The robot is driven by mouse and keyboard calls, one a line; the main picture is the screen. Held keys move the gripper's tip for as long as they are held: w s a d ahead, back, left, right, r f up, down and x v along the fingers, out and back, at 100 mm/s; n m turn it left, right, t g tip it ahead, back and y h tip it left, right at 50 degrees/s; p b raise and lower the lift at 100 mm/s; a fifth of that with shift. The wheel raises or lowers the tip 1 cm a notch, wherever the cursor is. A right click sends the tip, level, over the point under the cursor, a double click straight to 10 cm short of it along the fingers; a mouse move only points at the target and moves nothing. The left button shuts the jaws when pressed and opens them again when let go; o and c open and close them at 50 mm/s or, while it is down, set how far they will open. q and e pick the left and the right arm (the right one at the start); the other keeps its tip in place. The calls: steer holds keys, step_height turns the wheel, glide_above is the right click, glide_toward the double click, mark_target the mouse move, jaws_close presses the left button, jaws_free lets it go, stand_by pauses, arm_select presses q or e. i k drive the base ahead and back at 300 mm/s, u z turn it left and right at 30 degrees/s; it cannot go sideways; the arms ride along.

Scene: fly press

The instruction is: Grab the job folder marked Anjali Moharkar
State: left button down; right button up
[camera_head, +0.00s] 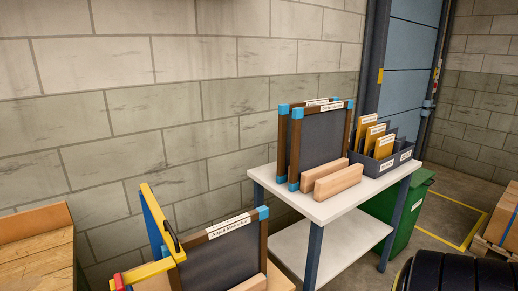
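Several yellow job folders (384,146) with white labels stand in a grey bin (404,155) at the right end of a white table. Their labels are too small to read. A label on a dark panel (225,256) with a brown frame and blue corners, at lower centre, seems to read "Anjali Moharkar". This panel looks like a framed screen rather than a folder, and its lower part is cut off by the picture edge. Neither of my grippers is in view.
Two more labelled framed panels (323,134) stand on the white table (336,208), behind wooden blocks (338,181). A yellow frame with a black handle (159,222) stands at lower left, beside a wooden bench (38,256). A green bin (409,211) and black rounded objects (460,275) are at right.

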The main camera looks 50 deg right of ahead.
mark_target(384, 147)
steer(key=z, duration=3.15)
steer(key=k, duration=1.3)
steer(key=z, duration=0.7)
steer(key=i, duration=1.65)
steer(key=u, duration=0.45)
steer(key=i, duration=1.8)
steer(key=u, duration=2)
steer(key=i, duration=0.85)
steer(key=u, duration=0.7)
